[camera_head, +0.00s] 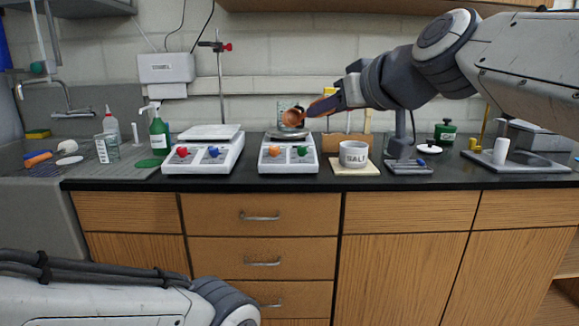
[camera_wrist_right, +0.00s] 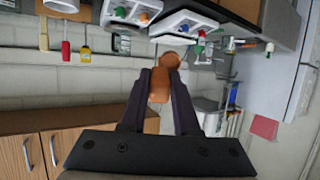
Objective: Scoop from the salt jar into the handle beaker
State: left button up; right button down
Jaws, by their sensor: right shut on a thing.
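The salt jar (camera_head: 354,154), white and marked SALT, stands upright on a tan board at the right of the balances. My right gripper (camera_head: 326,105) is above the right-hand balance, shut on the handle of a copper-brown scoop (camera_head: 293,117). The scoop also shows between the fingers in the right wrist view (camera_wrist_right: 160,84). A clear glass beaker (camera_head: 284,103) shows behind the scoop over the right-hand balance, mostly hidden; I cannot tell whether the scoop is over its mouth or what is in the scoop. My left gripper is out of view.
Two white balances stand on the dark counter, one left (camera_head: 204,152) and one right (camera_head: 288,158). A green bottle (camera_head: 159,134) and a sink with sponges are at left. A green-lidded jar (camera_head: 445,132) and a stand are at right.

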jog(key=w+f+m+t+h, duration=0.1)
jog(key=w+f+h, duration=0.1)
jog(key=w+f, duration=0.4)
jog(key=w+f+m+h, duration=0.1)
jog(key=w+f+m, duration=0.15)
jog(key=f, duration=0.65)
notch_tip(320, 180, down, 16)
jog(key=w+m+h, duration=0.2)
jog(key=h, duration=0.1)
jog(key=s+f, duration=0.6)
jog(key=f, duration=0.6)
jog(key=shift+d+t, duration=0.2)
jog(key=shift+t, duration=0.1)
jog(key=d, duration=1.1)
notch_tip(320, 180, up, 20)
jog(key=p, duration=2)
jog(key=shift+d, duration=0.3)
